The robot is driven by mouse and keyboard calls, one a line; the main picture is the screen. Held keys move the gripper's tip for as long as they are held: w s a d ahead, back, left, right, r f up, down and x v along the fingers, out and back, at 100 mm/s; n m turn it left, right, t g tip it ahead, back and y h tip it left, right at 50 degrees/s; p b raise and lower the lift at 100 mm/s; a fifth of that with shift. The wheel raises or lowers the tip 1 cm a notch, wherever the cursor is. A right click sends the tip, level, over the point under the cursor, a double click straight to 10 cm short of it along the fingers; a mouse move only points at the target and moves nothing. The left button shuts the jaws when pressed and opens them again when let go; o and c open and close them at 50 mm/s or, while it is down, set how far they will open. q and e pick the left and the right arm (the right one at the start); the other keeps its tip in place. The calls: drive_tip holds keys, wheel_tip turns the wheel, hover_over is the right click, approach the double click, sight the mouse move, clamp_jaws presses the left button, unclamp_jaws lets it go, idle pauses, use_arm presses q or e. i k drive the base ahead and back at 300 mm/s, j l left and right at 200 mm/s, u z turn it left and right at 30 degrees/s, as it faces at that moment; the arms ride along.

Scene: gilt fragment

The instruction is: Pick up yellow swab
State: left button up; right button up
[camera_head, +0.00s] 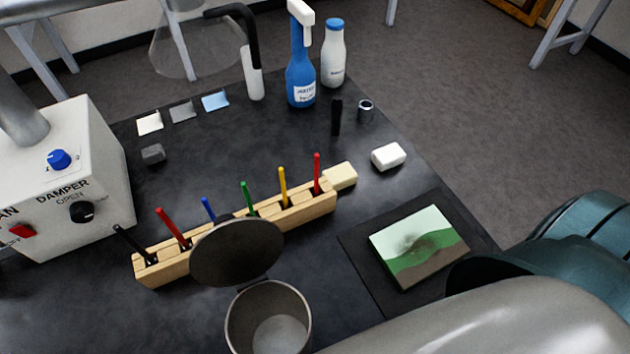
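The yellow swab (283,186) stands upright in a slotted wooden rack (311,210) in the middle of the dark table, towards the rack's right end. A green swab (247,198) stands to its left and a red swab (317,173) to its right. The yellow swab's lower end is hidden in the rack. Parts of my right arm fill the lower right corner, but its gripper does not show. My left arm and gripper are not in view.
An open metal canister (233,323) with a raised dark lid (237,252) stands in front of the rack. A painted fragment (416,243) lies on a dark mat at right. A white control box (75,150) stands at left.

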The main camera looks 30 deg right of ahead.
sight(281, 171)
drive_tip(key=k+j, duration=0.1)
drive_tip(key=k, duration=0.4)
drive_tip(key=k+j, duration=0.1)
drive_tip(key=k, duration=0.4)
drive_tip(key=z, duration=0.05)
